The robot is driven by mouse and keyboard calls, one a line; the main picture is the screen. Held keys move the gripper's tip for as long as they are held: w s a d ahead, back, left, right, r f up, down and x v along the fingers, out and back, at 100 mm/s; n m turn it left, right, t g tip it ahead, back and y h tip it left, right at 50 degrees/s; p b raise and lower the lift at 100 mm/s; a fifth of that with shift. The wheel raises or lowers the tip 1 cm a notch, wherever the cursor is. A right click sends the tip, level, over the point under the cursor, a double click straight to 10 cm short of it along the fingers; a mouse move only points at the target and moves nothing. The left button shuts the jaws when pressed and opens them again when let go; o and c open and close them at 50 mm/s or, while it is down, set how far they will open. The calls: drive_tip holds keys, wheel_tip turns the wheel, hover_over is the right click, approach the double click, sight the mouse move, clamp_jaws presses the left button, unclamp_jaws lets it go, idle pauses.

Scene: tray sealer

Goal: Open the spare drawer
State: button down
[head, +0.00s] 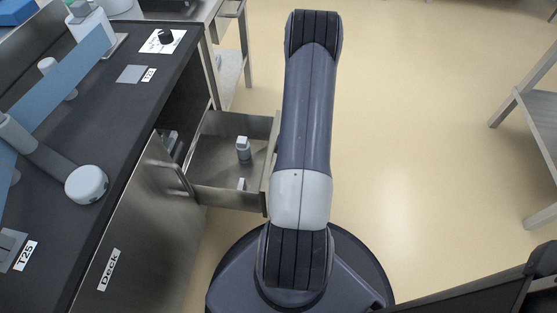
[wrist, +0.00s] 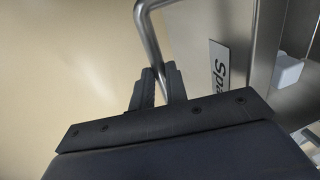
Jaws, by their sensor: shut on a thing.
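The spare drawer (head: 215,160) stands pulled well out of the bench in the head view. Its inside shows, with a small grey-and-white bottle-like item (head: 243,148) and a smaller white item (head: 241,184) in it. In the wrist view the drawer front carries a label (wrist: 218,66) reading "Spa", the rest cut off. The drawer's bent metal handle (wrist: 149,32) runs down between the fingers of my gripper (wrist: 158,82), which is shut on it. In the head view my arm hides the gripper and the handle.
Floor (head: 420,140) right of my arm is clear up to a metal rack (head: 535,110).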

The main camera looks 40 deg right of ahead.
drive_tip(key=shift+s+d, duration=0.15)
drive_tip(key=c, duration=1.4)
unclamp_jaws()
wheel_tip(320, 180, up, 11)
drive_tip(key=s+d+p, duration=0.1)
drive_tip(key=p, duration=0.2)
drive_tip(key=shift+s+f, duration=0.2)
drive_tip(key=shift+s, duration=0.1)
drive_tip(key=shift+d+f, duration=0.1)
